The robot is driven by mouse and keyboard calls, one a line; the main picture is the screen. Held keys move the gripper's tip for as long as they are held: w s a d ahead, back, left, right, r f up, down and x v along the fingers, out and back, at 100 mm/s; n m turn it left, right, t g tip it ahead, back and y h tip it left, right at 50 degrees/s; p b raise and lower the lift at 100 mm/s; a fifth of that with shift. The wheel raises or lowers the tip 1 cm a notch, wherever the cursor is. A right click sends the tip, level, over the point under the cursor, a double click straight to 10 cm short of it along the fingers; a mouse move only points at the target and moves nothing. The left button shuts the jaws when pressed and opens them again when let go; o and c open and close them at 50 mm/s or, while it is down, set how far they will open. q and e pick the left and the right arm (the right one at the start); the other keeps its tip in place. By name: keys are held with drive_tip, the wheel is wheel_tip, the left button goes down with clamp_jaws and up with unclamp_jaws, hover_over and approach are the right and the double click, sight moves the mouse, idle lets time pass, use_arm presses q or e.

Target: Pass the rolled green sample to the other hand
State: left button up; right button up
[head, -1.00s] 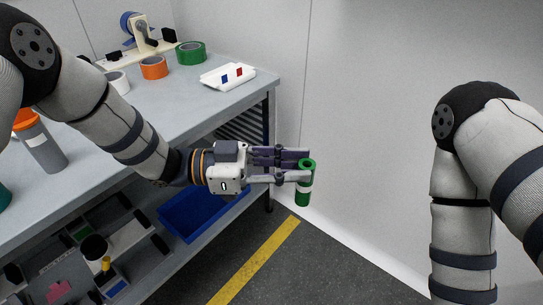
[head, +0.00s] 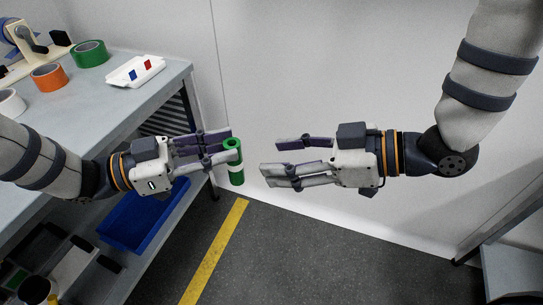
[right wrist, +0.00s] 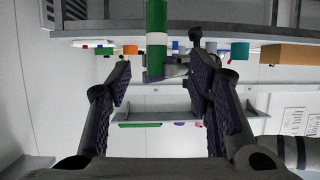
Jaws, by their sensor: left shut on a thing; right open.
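The rolled green sample (head: 234,150) is an upright green roll with a white band around it. My left gripper (head: 231,152) is shut on it and holds it out in the air, clear of the bench. My right gripper (head: 270,156) is open and empty, its fingers pointing left toward the roll with a small gap between them. In the right wrist view the green sample (right wrist: 156,20) stands upright beyond and between the open fingertips of my right gripper (right wrist: 160,75); its top is cut off by the picture edge.
The grey bench (head: 120,105) at left holds a white tray (head: 135,71) with small blue and red pieces, a green tape roll (head: 89,54) and an orange one (head: 48,77). A blue bin (head: 140,222) sits below. A table (head: 510,270) stands at lower right.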

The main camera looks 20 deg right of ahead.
sight(240, 162)
drive_tip(key=x, duration=1.1)
drive_tip(key=shift+a+f, duration=0.1)
drive_tip(key=shift+f, duration=0.1)
clamp_jaws()
use_arm(q)
drive_tip(key=o, duration=1)
